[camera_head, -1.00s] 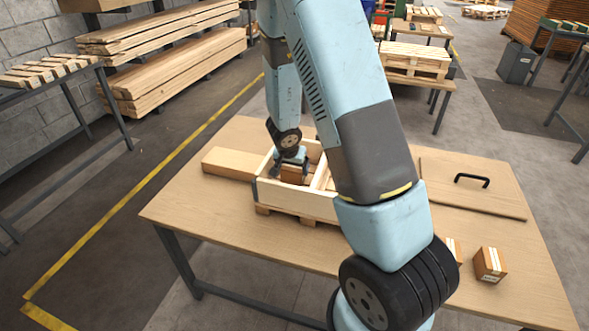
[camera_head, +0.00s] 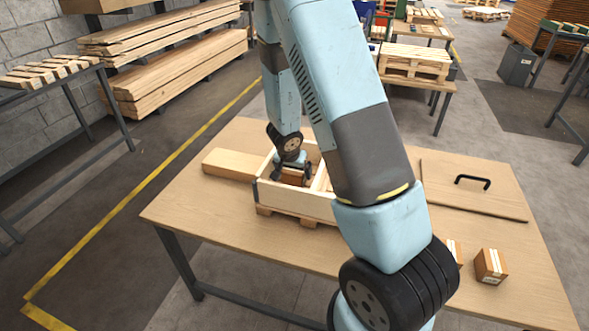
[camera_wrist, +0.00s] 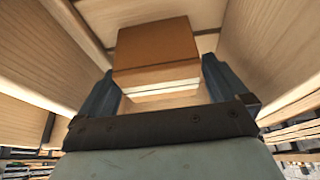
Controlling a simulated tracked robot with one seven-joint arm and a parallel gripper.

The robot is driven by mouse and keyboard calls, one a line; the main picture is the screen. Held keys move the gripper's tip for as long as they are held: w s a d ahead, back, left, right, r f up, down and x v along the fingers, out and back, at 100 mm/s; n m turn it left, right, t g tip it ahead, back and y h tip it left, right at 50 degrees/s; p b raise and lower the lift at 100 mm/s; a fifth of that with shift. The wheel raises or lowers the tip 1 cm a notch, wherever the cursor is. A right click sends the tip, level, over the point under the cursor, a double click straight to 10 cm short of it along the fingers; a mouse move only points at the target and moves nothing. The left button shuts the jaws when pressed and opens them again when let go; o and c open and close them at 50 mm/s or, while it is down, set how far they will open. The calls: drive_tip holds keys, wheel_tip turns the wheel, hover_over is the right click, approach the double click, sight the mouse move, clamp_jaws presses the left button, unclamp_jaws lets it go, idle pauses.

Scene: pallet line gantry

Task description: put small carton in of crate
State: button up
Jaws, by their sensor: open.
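The wooden crate (camera_head: 294,205) stands on the workbench, partly hidden behind my arm. My gripper (camera_head: 294,176) points down inside its left compartment. A small brown carton (camera_head: 293,177) is there at the gripper, low in the compartment. In the wrist view the carton (camera_wrist: 156,50) lies between the two fingers of my gripper (camera_wrist: 160,88), which are apart with a gap beside it. The crate's walls (camera_wrist: 265,45) rise around it. Another small carton (camera_head: 490,265) stands at the bench's right front, and one more (camera_head: 454,250) is partly hidden by my arm.
A wooden block (camera_head: 229,164) lies left of the crate on the workbench (camera_head: 215,222). A flat lid with a black handle (camera_head: 472,182) lies at the right. The front left of the bench is clear.

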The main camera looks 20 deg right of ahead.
drive_tip(key=s+a+r+n+t+y, duration=0.1)
drive_tip(key=a+r+t, duration=0.15)
drive_tip(key=r, duration=0.95)
drive_tip(key=a+r+n+t+y, duration=0.15)
drive_tip(key=a+r, duration=0.25)
drive_tip(key=r, duration=0.9)
drive_tip(key=s+a+r+n+t+y, duration=0.1)
drive_tip(key=s+a+r+n+y, duration=0.25)
drive_tip(key=s+r, duration=0.45)
drive_tip(key=s+d+r+g+h, duration=0.1)
drive_tip(key=s+d, duration=0.2)
drive_tip(key=s, duration=0.4)
drive_tip(key=s+d+r+g+h, duration=0.1)
drive_tip(key=s+d+r, duration=0.1)
drive_tip(key=s, duration=0.4)
drive_tip(key=s+d+r+n+g+h, duration=0.1)
drive_tip(key=s+d+r, duration=0.1)
drive_tip(key=s+d, duration=0.2)
drive_tip(key=s, duration=0.3)
drive_tip(key=shift+s+d, duration=0.25)
drive_tip(key=shift+s, duration=0.05)
